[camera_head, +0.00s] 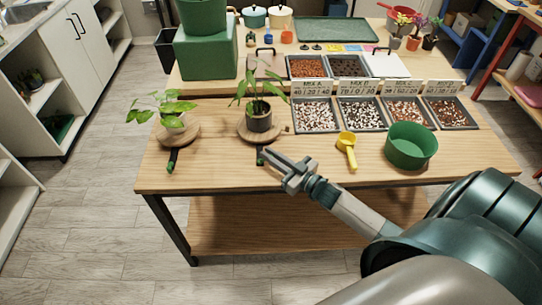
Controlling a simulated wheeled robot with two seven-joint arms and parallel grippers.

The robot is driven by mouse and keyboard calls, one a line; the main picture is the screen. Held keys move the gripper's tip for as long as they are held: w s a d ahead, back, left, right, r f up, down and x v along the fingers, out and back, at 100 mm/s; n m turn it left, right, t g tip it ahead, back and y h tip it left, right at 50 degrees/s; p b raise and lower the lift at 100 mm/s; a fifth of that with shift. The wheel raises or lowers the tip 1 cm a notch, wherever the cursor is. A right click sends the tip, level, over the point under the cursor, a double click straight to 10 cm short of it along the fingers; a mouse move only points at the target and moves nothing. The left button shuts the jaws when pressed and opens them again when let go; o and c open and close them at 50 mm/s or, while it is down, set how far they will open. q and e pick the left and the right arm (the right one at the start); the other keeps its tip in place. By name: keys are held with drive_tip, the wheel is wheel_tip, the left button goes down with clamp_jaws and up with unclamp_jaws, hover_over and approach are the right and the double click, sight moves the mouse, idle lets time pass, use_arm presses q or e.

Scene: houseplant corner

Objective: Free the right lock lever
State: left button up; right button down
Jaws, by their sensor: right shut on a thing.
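The right plant, a leafy stem in a dark pot (260,118), stands on a round wooden turntable (244,133). Its right lock lever (260,158), dark with a green part, sticks out toward the table's front edge. My right gripper (267,153) reaches in from the lower right, with its fingertips shut at this lever and partly covering it. The left plant (168,107) stands on a matching wooden turntable (177,135), and its left lock lever (172,161) points toward the front edge with nothing touching it. My left gripper is out of view.
A yellow scoop (346,146) and a green bowl (411,145) stand to the right of my gripper. Trays of mixed pebbles (316,116) line up behind them. A large green box (207,55) stands at the back left. The table's front left is clear.

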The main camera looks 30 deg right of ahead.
drive_tip(key=c, duration=1.8)
unclamp_jaws()
drive_tip(key=shift+s, duration=0.1)
